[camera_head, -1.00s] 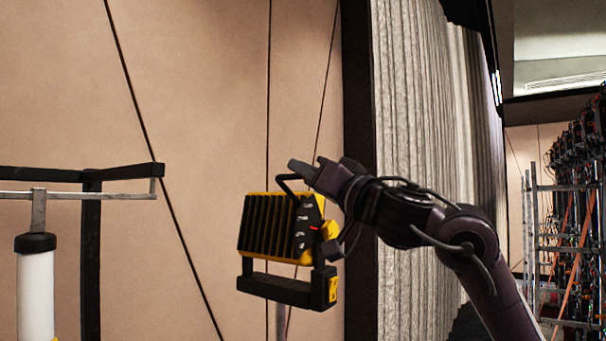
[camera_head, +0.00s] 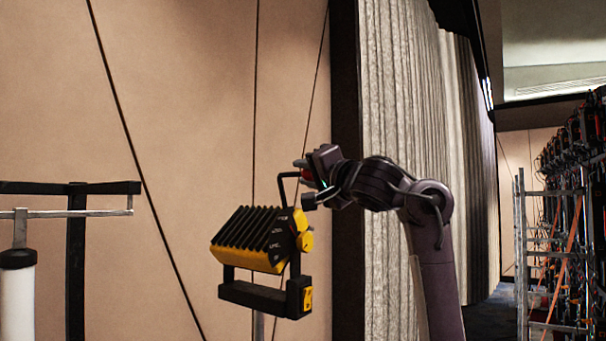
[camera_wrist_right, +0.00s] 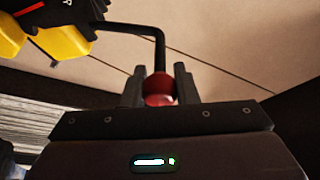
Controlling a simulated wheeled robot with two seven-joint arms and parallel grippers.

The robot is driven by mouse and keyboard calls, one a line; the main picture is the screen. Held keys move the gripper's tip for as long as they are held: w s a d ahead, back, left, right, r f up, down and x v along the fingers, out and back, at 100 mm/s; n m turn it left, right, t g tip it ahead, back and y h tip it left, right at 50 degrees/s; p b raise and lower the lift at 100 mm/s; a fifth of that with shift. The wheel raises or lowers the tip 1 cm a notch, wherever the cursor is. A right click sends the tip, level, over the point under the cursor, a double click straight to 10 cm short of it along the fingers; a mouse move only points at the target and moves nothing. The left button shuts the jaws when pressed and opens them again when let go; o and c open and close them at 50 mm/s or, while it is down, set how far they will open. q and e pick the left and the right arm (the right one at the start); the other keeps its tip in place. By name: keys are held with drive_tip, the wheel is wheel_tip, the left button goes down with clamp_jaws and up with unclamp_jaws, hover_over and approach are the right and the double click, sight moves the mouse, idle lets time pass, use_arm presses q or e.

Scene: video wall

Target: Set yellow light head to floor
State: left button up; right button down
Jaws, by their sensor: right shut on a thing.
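The yellow light head (camera_head: 246,258) has black fins and a black bracket, and sits on top of a thin grey pole (camera_head: 258,326) in the head view. It is tilted, with its fins facing upward. A black bent handle rises from it toward my right gripper (camera_head: 306,178). In the right wrist view, my right gripper (camera_wrist_right: 160,88) is shut on the red knob (camera_wrist_right: 159,90) at the end of that handle. Part of the yellow body (camera_wrist_right: 65,43) shows at the upper left there. My left gripper is not in view.
A black and metal frame (camera_head: 75,250) with a white cylinder (camera_head: 17,300) stands at the left. A grey curtain (camera_head: 390,130) hangs behind my right arm. Scaffolding with cables (camera_head: 550,240) stands at the far right. A tan wall (camera_head: 180,120) fills the back.

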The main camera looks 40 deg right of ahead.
drive_tip(key=shift+d, duration=0.15)
drive_tip(key=c, duration=1.1)
unclamp_jaws()
drive_tip(key=shift+c, duration=0.2)
drive_tip(key=shift+s+f+b, duration=0.1)
drive_tip(key=shift+s+b, duration=0.15)
drive_tip(key=shift+b, duration=0.05)
drive_tip(key=b+v, duration=0.4)
drive_tip(key=v, duration=0.3)
drive_tip(key=shift+s, duration=0.15)
